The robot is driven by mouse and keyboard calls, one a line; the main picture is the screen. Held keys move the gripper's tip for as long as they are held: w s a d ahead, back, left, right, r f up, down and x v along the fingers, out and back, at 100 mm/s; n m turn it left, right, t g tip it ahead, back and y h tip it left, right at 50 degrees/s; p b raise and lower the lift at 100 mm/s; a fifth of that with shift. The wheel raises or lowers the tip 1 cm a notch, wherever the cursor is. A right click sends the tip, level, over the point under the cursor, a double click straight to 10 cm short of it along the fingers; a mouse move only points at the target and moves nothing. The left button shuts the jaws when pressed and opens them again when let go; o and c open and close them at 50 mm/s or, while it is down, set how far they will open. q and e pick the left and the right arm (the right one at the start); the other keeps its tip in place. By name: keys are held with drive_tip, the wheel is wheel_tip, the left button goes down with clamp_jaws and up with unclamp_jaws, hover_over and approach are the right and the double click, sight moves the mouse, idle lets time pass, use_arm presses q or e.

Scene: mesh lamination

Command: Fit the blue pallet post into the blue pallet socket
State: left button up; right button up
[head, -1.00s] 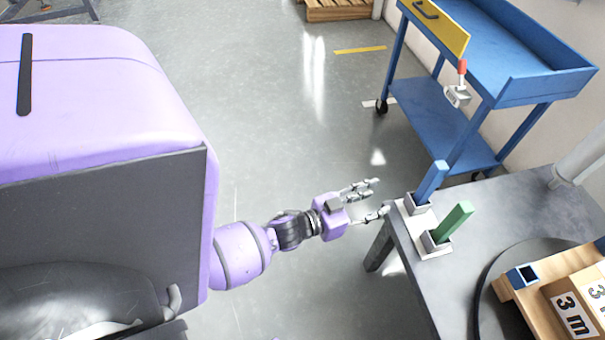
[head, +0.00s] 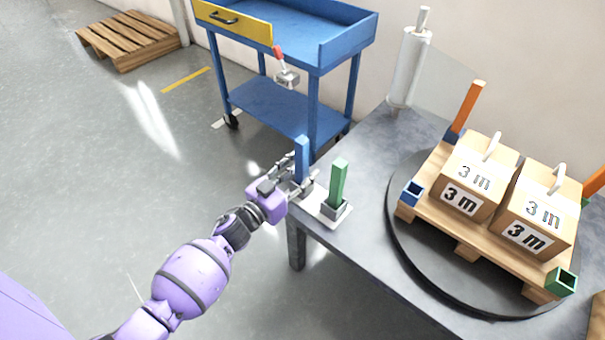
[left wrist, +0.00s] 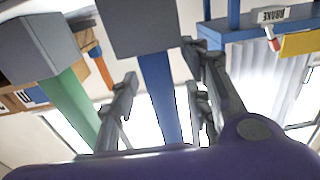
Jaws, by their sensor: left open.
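The blue pallet post (head: 302,158) stands upright in a grey holder on a white plate (head: 309,209) at the near left corner of the table. My left gripper (head: 304,172) is at the post, open, with a finger on either side of it. In the left wrist view the blue post (left wrist: 161,92) shows between the spread fingers (left wrist: 160,105), with gaps on both sides. The blue pallet socket (head: 412,192) is at the left corner of the wooden pallet (head: 470,243), and looks empty. My right gripper is out of view.
A green post (head: 339,184) stands close beside the blue one. The pallet rests on a dark round turntable (head: 410,255) and carries two "3 m" boxes (head: 474,178), orange posts (head: 466,108) and a green socket (head: 562,282). A film roll (head: 409,68) and blue cart (head: 300,40) are behind.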

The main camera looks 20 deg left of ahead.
use_arm(q)
drive_tip(key=shift+w+d, duration=0.1)
drive_tip(key=shift+w, duration=0.2)
clamp_jaws()
drive_tip(key=shift+r, duration=0.1)
